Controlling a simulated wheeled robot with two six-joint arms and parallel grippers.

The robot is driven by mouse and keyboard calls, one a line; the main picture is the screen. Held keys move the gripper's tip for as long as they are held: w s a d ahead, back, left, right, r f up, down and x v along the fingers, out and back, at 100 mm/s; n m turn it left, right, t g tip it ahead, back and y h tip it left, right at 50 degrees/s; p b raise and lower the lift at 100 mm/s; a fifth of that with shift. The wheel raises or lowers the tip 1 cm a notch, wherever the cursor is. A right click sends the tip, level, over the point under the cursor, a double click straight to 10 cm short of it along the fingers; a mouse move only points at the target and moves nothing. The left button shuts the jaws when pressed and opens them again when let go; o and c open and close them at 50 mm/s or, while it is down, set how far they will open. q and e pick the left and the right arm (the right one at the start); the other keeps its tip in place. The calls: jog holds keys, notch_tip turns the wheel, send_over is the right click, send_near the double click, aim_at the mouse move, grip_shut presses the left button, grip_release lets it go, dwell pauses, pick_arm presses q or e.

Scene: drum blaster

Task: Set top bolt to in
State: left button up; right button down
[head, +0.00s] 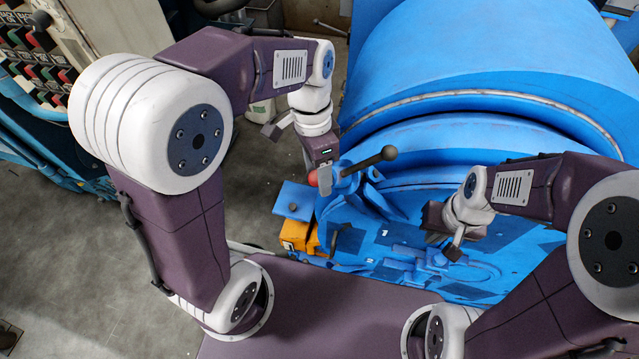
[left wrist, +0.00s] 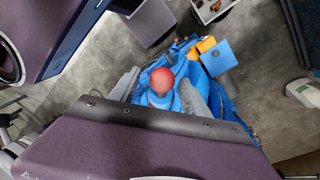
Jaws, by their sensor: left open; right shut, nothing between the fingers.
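A red ball knob (head: 313,177) sits at the upper left of the blue drum machine, by my left gripper (head: 325,178). I take it to be the top bolt's handle, but no label shows. In the left wrist view the red knob (left wrist: 162,79) and its blue stem lie between the two grey fingers of my left gripper (left wrist: 160,98), which is open around them. Whether a finger touches it I cannot tell. My right gripper (head: 454,250) is shut and empty above the machine's blue front face. The bolt's far end is hidden.
A dark-knobbed lever (head: 388,154) sticks out just right of my left gripper. The large blue drum (head: 480,50) fills the back right. A blue plate (head: 294,201) and an orange block (head: 295,236) stand at the machine's left. Grey floor (head: 60,240) is open at left.

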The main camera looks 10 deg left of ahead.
pick_arm(q)
jog(key=f, duration=0.3)
jog(key=s+f, duration=0.1)
jog(key=f, duration=0.1)
jog(key=shift+d+p, duration=0.2)
jog(key=shift+p, duration=0.1)
jog(key=shift+w, duration=0.1)
jog(key=shift+w, duration=0.1)
grip_shut()
dwell(0.9)
